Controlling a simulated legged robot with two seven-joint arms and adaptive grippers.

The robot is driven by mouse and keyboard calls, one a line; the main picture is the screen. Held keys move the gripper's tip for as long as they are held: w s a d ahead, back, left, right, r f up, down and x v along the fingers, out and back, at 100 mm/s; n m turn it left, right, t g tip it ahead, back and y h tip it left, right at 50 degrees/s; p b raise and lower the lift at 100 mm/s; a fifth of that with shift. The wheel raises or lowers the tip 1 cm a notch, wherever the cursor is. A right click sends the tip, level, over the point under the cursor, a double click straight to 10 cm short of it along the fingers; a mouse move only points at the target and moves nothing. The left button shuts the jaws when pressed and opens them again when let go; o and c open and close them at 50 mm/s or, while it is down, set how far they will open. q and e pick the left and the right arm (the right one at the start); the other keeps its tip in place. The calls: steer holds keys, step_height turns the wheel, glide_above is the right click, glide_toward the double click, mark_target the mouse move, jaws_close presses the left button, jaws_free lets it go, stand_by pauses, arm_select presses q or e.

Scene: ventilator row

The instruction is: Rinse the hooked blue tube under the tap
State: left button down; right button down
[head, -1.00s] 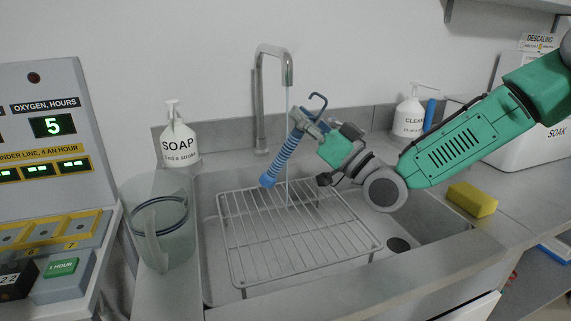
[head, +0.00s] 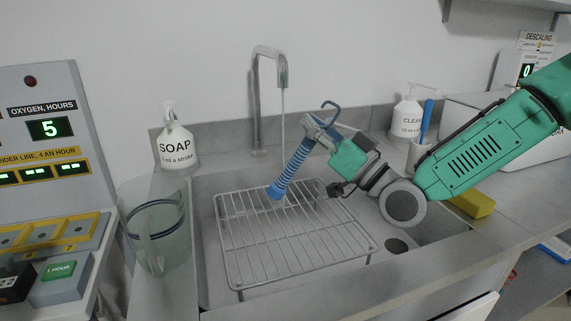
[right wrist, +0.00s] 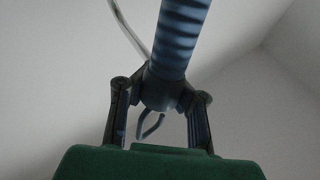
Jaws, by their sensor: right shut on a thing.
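The hooked blue tube (head: 290,168) is ribbed, with a dark hook at its upper end. My right gripper (head: 318,129) is shut on it near the hook end and holds it tilted above the sink, lower end down to the left over the rack. The right wrist view also shows the tube (right wrist: 182,30) between the fingers (right wrist: 160,98). The tap (head: 270,60) stands behind the sink. A thin stream of water (head: 283,115) falls from its spout and meets or passes the tube in the picture; which of the two I cannot tell. My left gripper is not in view.
A wire rack (head: 250,235) lies in the sink. A soap bottle (head: 175,145) and a clear jug (head: 158,235) stand on the left. A second bottle (head: 407,118), a cup with a blue item and a yellow sponge (head: 472,204) are on the right.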

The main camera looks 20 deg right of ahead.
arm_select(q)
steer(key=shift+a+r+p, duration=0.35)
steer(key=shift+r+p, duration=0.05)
arm_select(e)
steer(key=shift+s+d+r, duration=0.15)
steer(key=shift+s, duration=1.85)
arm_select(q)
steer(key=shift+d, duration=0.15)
arm_select(e)
steer(key=shift+d, duration=0.35)
steer(key=shift+a, duration=0.15)
